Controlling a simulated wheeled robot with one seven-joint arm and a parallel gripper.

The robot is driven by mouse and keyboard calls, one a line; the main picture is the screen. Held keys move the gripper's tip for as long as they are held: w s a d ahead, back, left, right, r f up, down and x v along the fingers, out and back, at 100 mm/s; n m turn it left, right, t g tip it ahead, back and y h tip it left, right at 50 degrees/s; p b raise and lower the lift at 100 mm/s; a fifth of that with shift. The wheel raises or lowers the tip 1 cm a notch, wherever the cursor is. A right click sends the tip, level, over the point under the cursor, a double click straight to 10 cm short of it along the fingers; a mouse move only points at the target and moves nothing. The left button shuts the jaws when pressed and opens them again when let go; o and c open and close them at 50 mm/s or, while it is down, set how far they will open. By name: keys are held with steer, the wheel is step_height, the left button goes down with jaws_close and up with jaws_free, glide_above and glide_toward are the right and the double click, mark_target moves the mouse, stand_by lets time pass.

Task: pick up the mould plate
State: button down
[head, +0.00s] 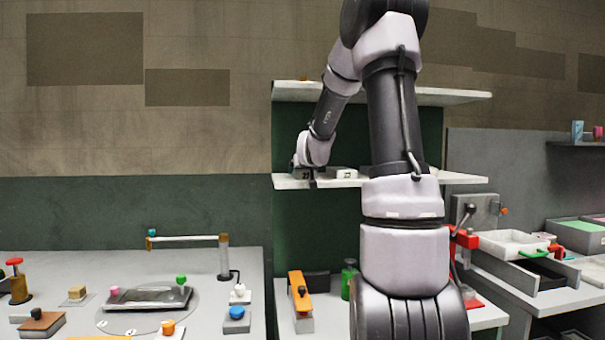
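My arm rises in front of the green-backed shelf unit and bends down to the left. My gripper (312,181) is at the front edge of the middle shelf (400,181). It is small and dark here, and I cannot tell whether its fingers are apart or hold anything. Just beside it on that shelf lie low, pale blocks with dark markings, one of them a whitish block (346,173). I cannot tell whether one of these is the mould plate. A flat, dark metal plate (150,297) lies on a round grey disc (190,318) on the left bench, far from my gripper.
The left bench (235,270) also carries several small knobbed blocks and a horizontal bar on a post. An orange-topped tool (301,297) and a green bottle (348,279) stand on the lower shelf. A white tray (510,243) is at right. My arm hides the shelf's middle.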

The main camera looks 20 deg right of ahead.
step_height(320, 180, up, 10)
steer(key=shift+r, duration=0.1)
stand_by(0.4)
steer(key=shift+s, duration=0.1)
